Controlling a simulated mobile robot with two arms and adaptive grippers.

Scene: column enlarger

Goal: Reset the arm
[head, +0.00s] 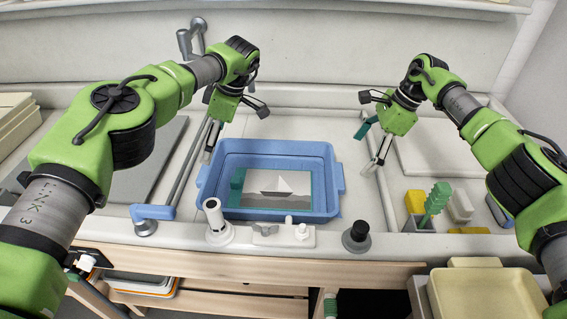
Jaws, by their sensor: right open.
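My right gripper (371,152) hangs open, pointing down, to the right of the blue tray (205,190). A small teal piece (362,130) shows beside its fingers; I cannot tell whether it is part of the gripper. My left gripper (209,150) points down by the tray's back left corner, near a long metal rod. Its fingers are small and seen edge-on, so I cannot tell whether they are open. Both arms are bent, with grippers above the far part of the worktop. The tray holds a print of a white sailboat (280,187) with teal around it.
A blue-handled lever (153,212) stands left of the tray. A white post (215,218), a white fitting (284,236) and a black knob (357,236) line the front edge. A green brush (436,200) stands at right; a cream tray (487,300) is lower right.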

